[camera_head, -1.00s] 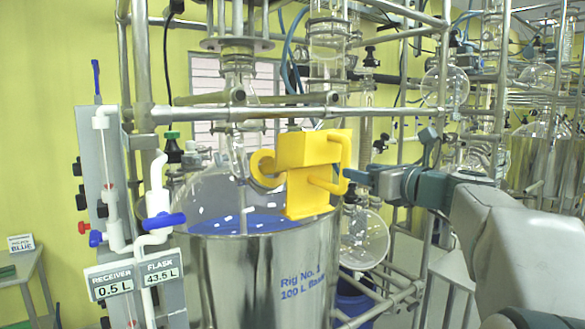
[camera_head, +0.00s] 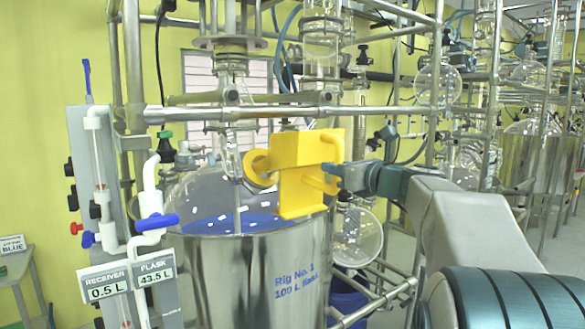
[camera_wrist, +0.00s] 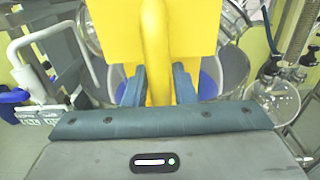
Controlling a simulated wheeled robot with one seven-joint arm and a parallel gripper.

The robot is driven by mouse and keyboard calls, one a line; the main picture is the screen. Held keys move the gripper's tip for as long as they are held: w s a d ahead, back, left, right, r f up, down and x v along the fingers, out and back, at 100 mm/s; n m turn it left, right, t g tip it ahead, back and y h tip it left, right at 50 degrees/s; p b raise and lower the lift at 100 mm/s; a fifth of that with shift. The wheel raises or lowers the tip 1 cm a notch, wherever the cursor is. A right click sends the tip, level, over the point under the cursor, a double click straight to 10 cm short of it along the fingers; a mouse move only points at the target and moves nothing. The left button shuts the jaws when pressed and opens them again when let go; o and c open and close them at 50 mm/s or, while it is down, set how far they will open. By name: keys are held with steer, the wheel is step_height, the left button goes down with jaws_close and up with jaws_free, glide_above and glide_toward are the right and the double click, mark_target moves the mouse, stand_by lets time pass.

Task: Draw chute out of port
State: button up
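The yellow chute (camera_head: 303,170) is a blocky piece with a curved spout on its left and a bar handle on its right. It stands at the upper front of the glass flask (camera_head: 205,200); whether its spout sits in a port is hard to tell. My gripper (camera_head: 333,176) is at the chute's right side. In the wrist view my gripper (camera_wrist: 159,85) has a finger against each side of the chute's yellow handle (camera_wrist: 157,50), with no clear gap. The fingertips are partly hidden, and the chute's body blocks the view beyond.
A metal bath labelled Rig No. 1 (camera_head: 265,270) surrounds the flask. Steel frame bars (camera_head: 250,112) run behind and above the chute. A round glass receiver (camera_head: 357,238) hangs right of the bath. A panel with white pipes and a blue valve (camera_head: 157,221) stands left.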

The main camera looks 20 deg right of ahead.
mark_target(343, 153)
jaws_close()
steer(key=shift+w+a+r+g+p, duration=0.1)
steer(key=shift+w+r+g+p, duration=0.1)
steer(key=shift+r+p, duration=0.9)
steer(key=shift+w+r+g+p, duration=0.15)
steer(key=shift+r+p, duration=0.25)
steer(key=shift+p, duration=1.25)
steer(key=shift+s+r, duration=0.15)
steer(key=shift+s, duration=0.05)
stand_by(0.7)
steer(key=shift+s+d+r, duration=0.25)
steer(key=shift+s+r, duration=0.3)
steer(key=shift+s, duration=0.05)
steer(key=shift+s+d+r, duration=0.25)
steer(key=shift+s+r, duration=0.25)
steer(key=shift+s, duration=0.1)
steer(key=shift+s+d+r, duration=0.25)
steer(key=shift+s+r, duration=0.3)
steer(key=shift+s, duration=0.05)
steer(key=shift+s+d+r, duration=0.1)
steer(key=shift+s+r, duration=0.15)
steer(key=shift+s, duration=0.05)
steer(key=shift+s, duration=0.15)
